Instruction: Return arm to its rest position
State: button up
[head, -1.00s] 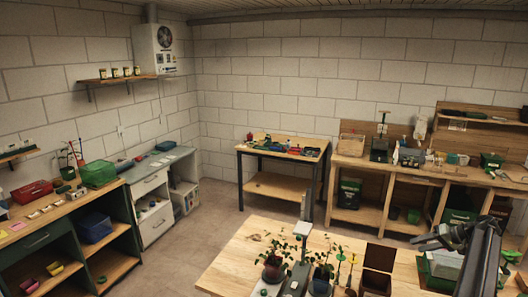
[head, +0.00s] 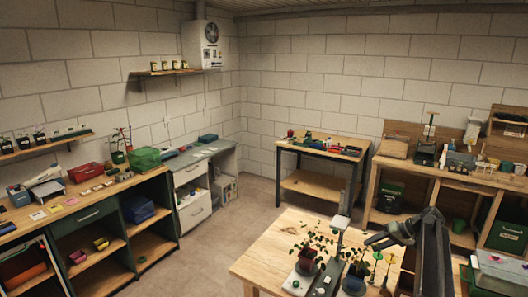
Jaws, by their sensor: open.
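My arm rises at the lower right of the head view, dark and folded. My gripper (head: 374,242) is at its left end, pointing left over the right part of the wooden table (head: 262,262). It is small and dark here, open, with nothing seen between its jaws. A potted plant (head: 307,266) stands on the table to its left.
A green and wood cabinet (head: 100,215) and a grey bench (head: 190,165) line the left wall. A dark-legged table (head: 320,150) stands at the back. A long wooden bench (head: 450,180) runs along the right. Bare floor (head: 220,235) lies between.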

jog(key=s+a+f+n+g+h+b, duration=0.15)
jog(key=s+a+f, duration=0.25)
jog(key=a, duration=0.8)
jog(key=s+a+f+n+g+h+b, duration=0.1)
jog(key=s+a+f+g+b, duration=0.2)
jog(key=a, duration=0.8)
jog(key=s+a+f+n+h, duration=0.1)
jog(key=s+a+f, duration=0.35)
jog(key=a, duration=0.75)
jog(key=s+d+f+m+h, duration=0.1)
jog(key=s+h, duration=0.3)
jog(key=s, duration=0.7)
jog(key=shift+s+d+f+m+b, duration=0.25)
jog(key=shift+s+d+m+b, duration=0.1)
jog(key=shift+d+m, duration=0.3)
jog(key=shift+a, duration=0.1)
jog(key=shift+c, duration=0.6)
jog(key=shift+a, duration=0.1)
